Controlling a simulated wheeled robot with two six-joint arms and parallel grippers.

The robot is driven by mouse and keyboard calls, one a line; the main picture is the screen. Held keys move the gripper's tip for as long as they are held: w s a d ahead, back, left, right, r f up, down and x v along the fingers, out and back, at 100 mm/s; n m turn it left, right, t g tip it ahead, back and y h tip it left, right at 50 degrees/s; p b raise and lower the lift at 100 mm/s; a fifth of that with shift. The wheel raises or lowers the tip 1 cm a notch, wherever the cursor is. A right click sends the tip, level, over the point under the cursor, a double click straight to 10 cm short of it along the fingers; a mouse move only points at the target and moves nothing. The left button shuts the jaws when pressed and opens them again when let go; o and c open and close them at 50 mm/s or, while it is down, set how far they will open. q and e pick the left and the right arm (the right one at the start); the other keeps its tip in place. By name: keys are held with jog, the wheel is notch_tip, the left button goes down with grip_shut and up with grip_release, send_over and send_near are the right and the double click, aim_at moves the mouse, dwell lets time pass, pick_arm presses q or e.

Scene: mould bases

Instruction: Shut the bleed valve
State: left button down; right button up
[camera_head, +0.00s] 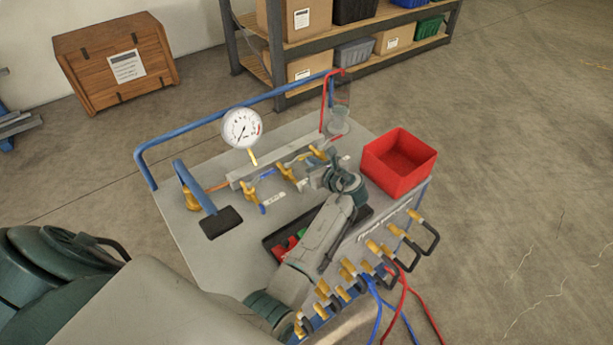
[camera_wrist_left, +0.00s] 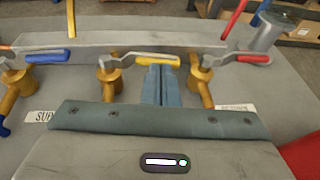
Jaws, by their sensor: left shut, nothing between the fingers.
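Three brass valves stand in a row on the grey bench plate. In the left wrist view the left one has a blue lever (camera_wrist_left: 45,56), the middle one a yellow lever (camera_wrist_left: 157,60) and the right one a red lever (camera_wrist_left: 254,58). All three levers point right, roughly along the grey rail. Tags near the outer valves read "SUP…" and "RETURN"; I see no bleed label, and the middle valve's tag is hidden. My left gripper (camera_wrist_left: 159,84) is shut and empty, its fingertips at the yellow lever's free end; contact is unclear. My right gripper is not in view.
A pressure gauge (camera_head: 241,128) rises behind the valves. A red open bin (camera_head: 399,162) sits to the right of my left arm. A dark tray (camera_head: 276,246) lies under that arm. Brass fittings with black loops (camera_head: 416,216) line the front edge. A blue bar runs along the back.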

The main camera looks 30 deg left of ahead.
pick_arm(q)
jog(key=shift+w+a, duration=0.35)
jog(key=shift+w, duration=0.15)
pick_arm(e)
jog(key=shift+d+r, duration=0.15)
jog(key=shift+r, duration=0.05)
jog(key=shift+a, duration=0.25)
